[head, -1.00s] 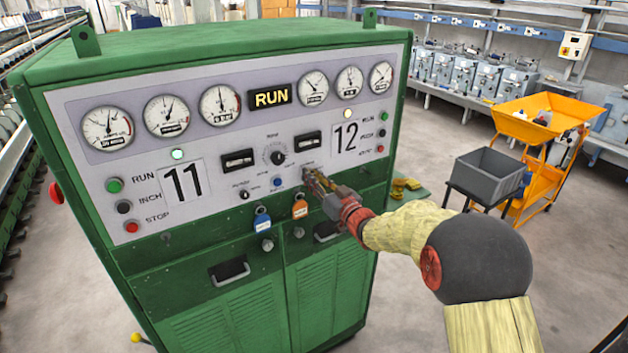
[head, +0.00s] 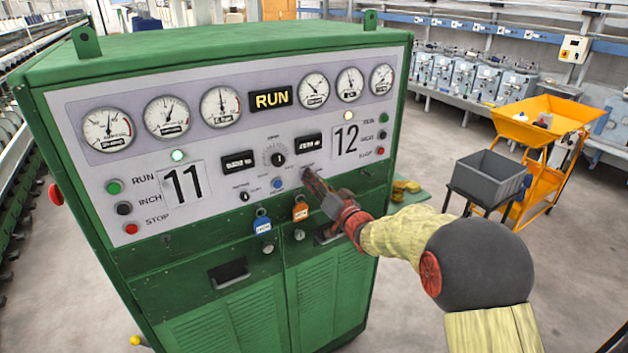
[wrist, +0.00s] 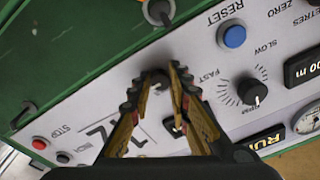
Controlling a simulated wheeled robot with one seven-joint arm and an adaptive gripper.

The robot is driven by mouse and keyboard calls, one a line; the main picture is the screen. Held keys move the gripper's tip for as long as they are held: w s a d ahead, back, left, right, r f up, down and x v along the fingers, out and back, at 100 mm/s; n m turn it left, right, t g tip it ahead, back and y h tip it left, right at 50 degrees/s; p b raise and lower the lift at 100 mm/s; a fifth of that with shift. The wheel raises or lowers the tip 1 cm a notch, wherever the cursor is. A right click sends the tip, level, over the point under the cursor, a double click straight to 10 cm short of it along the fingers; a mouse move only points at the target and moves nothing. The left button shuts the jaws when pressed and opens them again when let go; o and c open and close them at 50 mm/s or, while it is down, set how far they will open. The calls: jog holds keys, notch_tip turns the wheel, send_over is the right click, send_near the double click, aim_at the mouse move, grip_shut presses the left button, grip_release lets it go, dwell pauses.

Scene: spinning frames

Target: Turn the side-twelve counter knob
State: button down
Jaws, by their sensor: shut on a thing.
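The green control cabinet has a pale panel (head: 225,128) with a left side marked 11 and a right side marked 12 (head: 346,138). My gripper (head: 307,173) reaches the panel from the right, below the small right-hand counter window (head: 308,142). Its fingertips are at the panel face, closed on the side-twelve counter knob (wrist: 154,78), a small dark shape mostly hidden between them. In the wrist view, my gripper (wrist: 157,76) points at the panel, with the blue reset button (wrist: 233,36) apart from it.
A black speed dial (head: 275,155) sits left of the fingers. An orange-tagged key (head: 300,210) and a blue-tagged one (head: 263,223) hang below.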

jog(key=shift+f, duration=0.15)
jog(key=c, duration=1.7)
grip_release()
jog(key=shift+o, duration=0.2)
jog(key=r+v, duration=0.1)
jog(key=v, duration=1.1)
jog(key=shift+f, duration=0.35)
